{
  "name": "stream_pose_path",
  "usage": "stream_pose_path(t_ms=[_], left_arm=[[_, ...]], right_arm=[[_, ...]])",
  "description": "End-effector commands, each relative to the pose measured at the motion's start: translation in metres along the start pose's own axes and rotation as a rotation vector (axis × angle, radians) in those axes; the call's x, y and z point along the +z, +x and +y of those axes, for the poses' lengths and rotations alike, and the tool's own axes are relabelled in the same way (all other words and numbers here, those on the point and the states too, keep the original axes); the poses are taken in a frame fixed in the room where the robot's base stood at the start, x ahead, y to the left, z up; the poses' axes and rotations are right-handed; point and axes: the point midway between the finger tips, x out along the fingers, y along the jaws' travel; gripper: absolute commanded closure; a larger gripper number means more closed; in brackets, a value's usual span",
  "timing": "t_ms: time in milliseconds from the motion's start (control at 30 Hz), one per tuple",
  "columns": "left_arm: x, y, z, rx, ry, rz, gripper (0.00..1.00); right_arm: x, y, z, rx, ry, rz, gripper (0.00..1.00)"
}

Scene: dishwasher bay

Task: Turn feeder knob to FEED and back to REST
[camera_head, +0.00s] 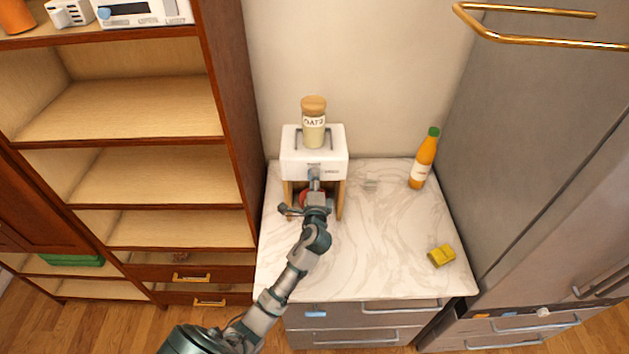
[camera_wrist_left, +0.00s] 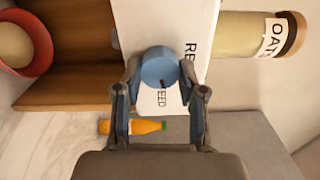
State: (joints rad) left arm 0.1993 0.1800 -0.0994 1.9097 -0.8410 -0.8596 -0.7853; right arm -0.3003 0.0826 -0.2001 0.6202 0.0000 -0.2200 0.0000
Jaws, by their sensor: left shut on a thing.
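The feeder (camera_head: 328,165) is a white box on wooden legs, standing at the back left of the marble counter with a jar of oats (camera_head: 313,128) on top. Its blue knob (camera_wrist_left: 160,66) sits on the front face, with a dark pointer mark, beside the printed letters RE and EED in the left wrist view. My left gripper (camera_wrist_left: 160,90) is shut on the knob, with a finger on each side of it. In the head view the left gripper (camera_head: 314,178) reaches the feeder front and covers most of the knob. My right gripper is not in view.
A red bowl (camera_wrist_left: 25,45) stands under the feeder. An orange bottle (camera_head: 424,160) stands at the counter's back right and a yellow sponge (camera_head: 441,256) lies near the front right. Shelves flank the left, a tall grey fridge the right.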

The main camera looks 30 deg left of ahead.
Motion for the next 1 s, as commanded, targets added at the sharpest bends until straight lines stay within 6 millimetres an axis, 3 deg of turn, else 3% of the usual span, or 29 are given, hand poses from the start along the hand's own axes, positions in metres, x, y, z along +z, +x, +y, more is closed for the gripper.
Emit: stream_pose_path(t_ms=[400,933,967,1000], left_arm=[[-0.0002,0.0001,0.0032,0.006,0.177,0.001,0.95],[-0.0005,-0.0001,0.0037,0.007,0.198,0.001,0.95],[-0.0005,-0.0001,0.0037,0.007,0.198,0.001,0.55],[-0.0005,-0.0001,0.0037,0.007,0.198,0.001,0.45]], right_arm=[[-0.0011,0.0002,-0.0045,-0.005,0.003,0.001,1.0],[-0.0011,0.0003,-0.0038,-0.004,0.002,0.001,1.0],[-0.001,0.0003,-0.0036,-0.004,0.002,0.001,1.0],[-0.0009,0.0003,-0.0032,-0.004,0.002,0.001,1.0]])
